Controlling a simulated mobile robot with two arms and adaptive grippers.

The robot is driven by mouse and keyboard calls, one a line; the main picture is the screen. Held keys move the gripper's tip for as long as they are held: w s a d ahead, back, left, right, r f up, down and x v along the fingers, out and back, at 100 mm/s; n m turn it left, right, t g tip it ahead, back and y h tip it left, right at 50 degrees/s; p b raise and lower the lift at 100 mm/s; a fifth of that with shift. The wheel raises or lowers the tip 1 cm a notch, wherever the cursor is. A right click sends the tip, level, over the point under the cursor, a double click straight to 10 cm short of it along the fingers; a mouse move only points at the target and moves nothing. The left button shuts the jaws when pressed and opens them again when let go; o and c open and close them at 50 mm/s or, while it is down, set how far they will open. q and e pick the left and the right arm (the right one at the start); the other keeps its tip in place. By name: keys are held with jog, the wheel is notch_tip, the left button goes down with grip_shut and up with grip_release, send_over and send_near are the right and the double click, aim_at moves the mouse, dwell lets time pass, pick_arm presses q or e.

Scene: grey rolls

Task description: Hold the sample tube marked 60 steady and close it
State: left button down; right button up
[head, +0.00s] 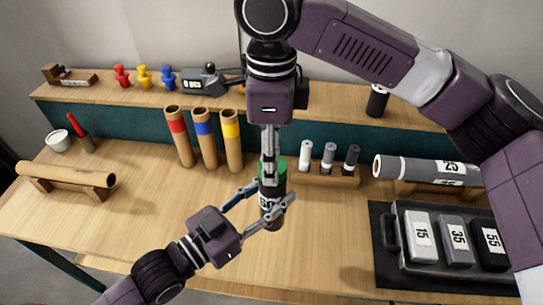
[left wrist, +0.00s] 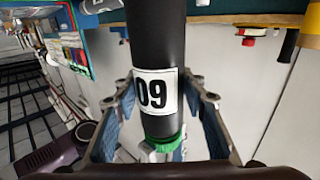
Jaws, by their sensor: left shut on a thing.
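The sample tube marked 60 (head: 270,221) is dark and stands about upright in the middle of the head view, above the table. In the left wrist view the tube (left wrist: 158,50) is upside down, so its label reads 09. A green cap (head: 281,169) is at its upper end; it also shows in the left wrist view (left wrist: 166,144). I cannot tell how firmly it sits. My left gripper (head: 268,199) is shut around the tube from the left. My right gripper (head: 269,157) points down from above, its fingertips at the cap and partly covering it; its grip is unclear.
Three bamboo tubes (head: 203,143) with coloured bands and a small rack (head: 315,175) of cylinders stand behind. A large grey roll (head: 420,170) and a black tray (head: 391,262) with numbered blocks are at right. A wooden roll (head: 65,174) lies at left. The front-left table is clear.

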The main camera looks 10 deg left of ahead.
jog(key=o, duration=0.7)
jog(key=shift+o, duration=0.2)
jog(key=shift+r, duration=0.1)
jog(key=shift+r, duration=2.2)
jog(key=shift+c, duration=0.4)
